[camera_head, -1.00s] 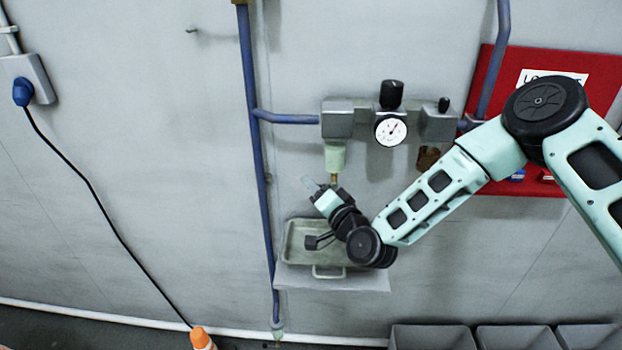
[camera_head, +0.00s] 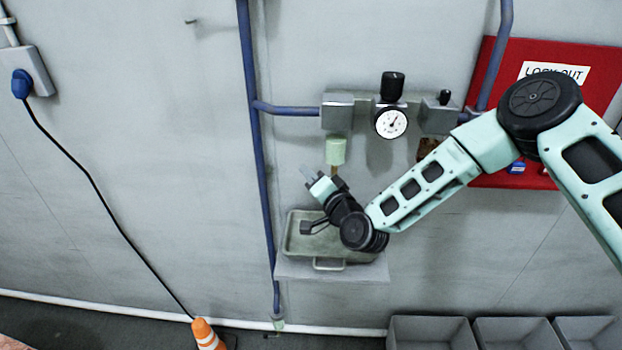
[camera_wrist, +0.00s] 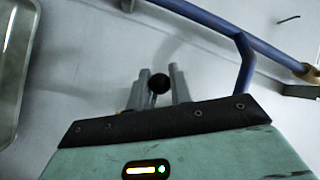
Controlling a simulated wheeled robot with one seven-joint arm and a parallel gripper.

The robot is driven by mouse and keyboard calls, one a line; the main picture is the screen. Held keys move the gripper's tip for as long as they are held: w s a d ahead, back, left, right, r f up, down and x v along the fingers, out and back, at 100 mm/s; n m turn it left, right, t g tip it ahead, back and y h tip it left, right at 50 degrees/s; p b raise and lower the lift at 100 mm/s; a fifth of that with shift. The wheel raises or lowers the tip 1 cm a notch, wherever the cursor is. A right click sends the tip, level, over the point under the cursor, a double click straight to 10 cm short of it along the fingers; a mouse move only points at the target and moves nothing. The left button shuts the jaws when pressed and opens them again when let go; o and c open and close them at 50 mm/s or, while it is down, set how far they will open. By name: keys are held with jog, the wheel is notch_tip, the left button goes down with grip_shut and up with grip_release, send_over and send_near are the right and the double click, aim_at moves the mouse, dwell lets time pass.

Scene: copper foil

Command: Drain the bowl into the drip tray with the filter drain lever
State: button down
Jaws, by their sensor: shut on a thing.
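The filter bowl (camera_head: 336,150), a pale green cup, hangs under the left block of the wall unit. A brass drain stub (camera_head: 334,171) shows below it. The grey-green drip tray (camera_head: 296,246) sits on a wall shelf below, partly hidden by my arm. My gripper (camera_head: 308,173) is at the left of the drain, above the tray. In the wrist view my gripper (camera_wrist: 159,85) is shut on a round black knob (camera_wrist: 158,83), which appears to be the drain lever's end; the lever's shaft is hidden. I cannot see any liquid.
A pressure gauge (camera_head: 391,123) and black regulator knob (camera_head: 392,86) are on the wall unit. A blue pipe (camera_head: 255,150) runs vertically left of my gripper. A red lockout board (camera_head: 500,75) is behind my arm. Grey bins (camera_head: 430,333) and an orange cone (camera_head: 206,333) stand low.

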jog(key=shift+f+b, duration=0.1)
jog(key=shift+b, duration=0.35)
jog(key=m+b, duration=0.1)
jog(key=b, duration=0.1)
jog(key=m+t+b, duration=0.1)
jog(key=b, duration=0.1)
jog(key=shift+d+r, duration=0.15)
jog(key=shift+r, duration=0.05)
jog(key=m+t+b, duration=0.1)
jog(key=b, duration=0.1)
jog(key=r+m+b, duration=0.1)
jog(key=b, duration=0.2)
jog(key=shift+d+m+t, duration=0.2)
jog(key=shift+m+t, duration=0.2)
jog(key=m+t+b, duration=0.1)
jog(key=b, duration=0.1)
jog(key=r+m+b, duration=0.1)
jog(key=m+b, duration=0.1)
jog(key=d+r+m+t+b, duration=0.1)
jog(key=b, duration=0.1)
jog(key=shift+m+t+h, duration=0.3)
jog(key=shift+h, duration=0.1)
jog(key=shift+d+r+m+t+h+b, duration=0.3)
jog(key=shift+r+m+t+h+b, duration=0.15)
jog(key=shift+m+b, duration=0.65)
jog(key=c, duration=1.3)
grip_release()
jog(key=shift+r, duration=0.1)
jog(key=shift+s, duration=0.1)
